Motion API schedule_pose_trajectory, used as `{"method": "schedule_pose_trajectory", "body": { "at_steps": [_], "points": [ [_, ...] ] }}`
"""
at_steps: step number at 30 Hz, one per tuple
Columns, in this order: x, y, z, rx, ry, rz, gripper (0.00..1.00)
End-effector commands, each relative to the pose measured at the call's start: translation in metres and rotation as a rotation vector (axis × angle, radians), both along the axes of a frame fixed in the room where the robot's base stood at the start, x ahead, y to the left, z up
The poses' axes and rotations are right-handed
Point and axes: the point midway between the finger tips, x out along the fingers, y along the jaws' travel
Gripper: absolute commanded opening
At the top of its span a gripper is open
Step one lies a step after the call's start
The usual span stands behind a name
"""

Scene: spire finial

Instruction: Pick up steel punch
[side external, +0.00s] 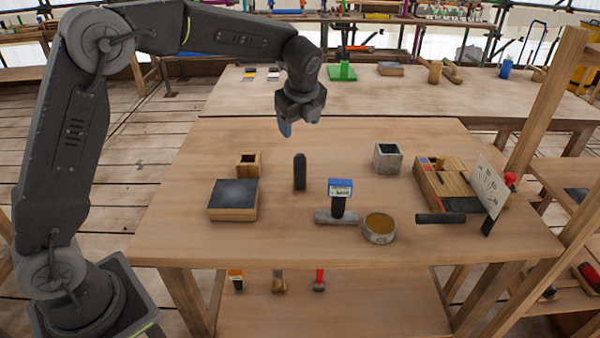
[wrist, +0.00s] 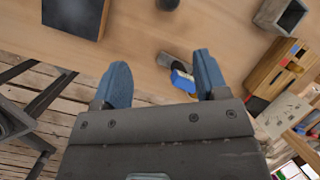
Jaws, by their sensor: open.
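A dark rounded rod, which looks like the steel punch (side external: 300,172), stands upright near the middle of the table. In the wrist view a dark round end at the top edge (wrist: 168,4) appears to be the same rod, mostly cut off. My gripper (side external: 298,128) hangs above and behind the rod, apart from it. A second dark rod (side external: 440,218) lies flat at the right, so I cannot be fully sure which is the punch.
A dark-topped wooden block (side external: 233,200) and small wooden box (side external: 248,165) stand left. A grey box (side external: 388,158), blue-topped tool on a grey bar (side external: 337,216), round tin (side external: 380,228) and wooden caddy (side external: 443,183) stand right. The table's left front is clear.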

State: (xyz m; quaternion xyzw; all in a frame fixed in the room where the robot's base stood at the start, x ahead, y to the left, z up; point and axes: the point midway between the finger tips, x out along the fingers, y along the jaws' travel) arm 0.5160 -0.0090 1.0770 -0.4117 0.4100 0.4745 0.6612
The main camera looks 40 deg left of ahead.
Motion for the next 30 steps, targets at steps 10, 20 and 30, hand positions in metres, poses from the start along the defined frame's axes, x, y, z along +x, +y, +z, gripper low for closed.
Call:
{"method": "schedule_pose_trajectory", "body": {
  "at_steps": [10,20,30],
  "points": [
    [0.042,0.008,-0.051,0.108,0.130,-0.258,0.67],
    [0.051,0.028,-0.106,0.107,0.131,-0.257,0.67],
    [0.055,0.038,-0.130,0.108,0.128,-0.257,0.67]
  ]
}}
